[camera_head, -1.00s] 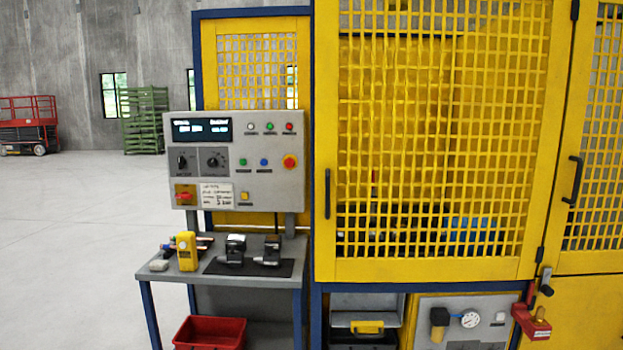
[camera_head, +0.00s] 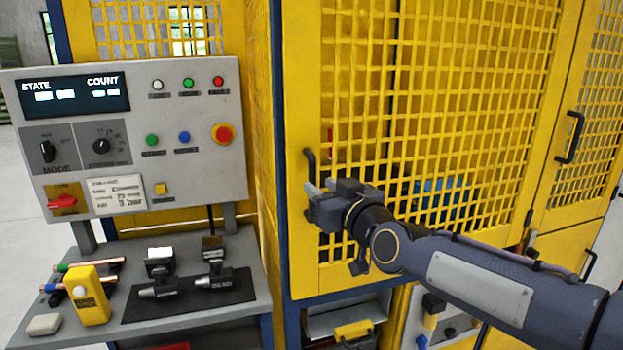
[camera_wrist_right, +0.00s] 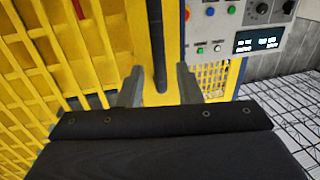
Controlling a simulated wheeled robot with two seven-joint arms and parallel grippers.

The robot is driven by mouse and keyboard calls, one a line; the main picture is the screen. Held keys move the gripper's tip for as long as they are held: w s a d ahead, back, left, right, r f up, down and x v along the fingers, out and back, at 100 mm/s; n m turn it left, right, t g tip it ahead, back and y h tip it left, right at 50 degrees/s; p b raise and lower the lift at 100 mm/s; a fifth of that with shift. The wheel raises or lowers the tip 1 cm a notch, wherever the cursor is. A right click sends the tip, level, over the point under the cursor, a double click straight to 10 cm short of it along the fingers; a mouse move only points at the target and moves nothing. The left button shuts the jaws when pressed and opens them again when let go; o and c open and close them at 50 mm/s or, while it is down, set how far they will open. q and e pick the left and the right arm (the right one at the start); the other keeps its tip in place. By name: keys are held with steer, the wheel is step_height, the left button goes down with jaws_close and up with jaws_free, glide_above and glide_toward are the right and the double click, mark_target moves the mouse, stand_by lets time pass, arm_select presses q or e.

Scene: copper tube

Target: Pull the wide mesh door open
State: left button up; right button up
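The wide yellow mesh door (camera_head: 430,120) fills the middle of the head view and looks closed against its blue frame. Its black vertical bar handle (camera_head: 309,165) is on the door's left edge. My right gripper (camera_head: 320,187) is in front of the handle's lower part, its fingers pointing at the door. In the right wrist view the two fingers stand apart, and the handle (camera_wrist_right: 156,45) lies between them in the picture, with its lower end near the fingertips. I cannot tell whether the fingers reach around it; neither is seen pressing on it. My left gripper is not in view.
A grey control panel (camera_head: 120,140) stands left of the door above a grey bench (camera_head: 225,305) with a yellow device (camera_head: 88,295), copper tubes and black clamps. A narrower mesh door (camera_head: 590,120) is at right. A grey drawer (camera_head: 345,315) sits below the wide door.

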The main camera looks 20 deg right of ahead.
mark_target(314, 183)
steer(key=shift+p+x, duration=0.3)
steer(key=shift+x, duration=2.05)
jaws_close()
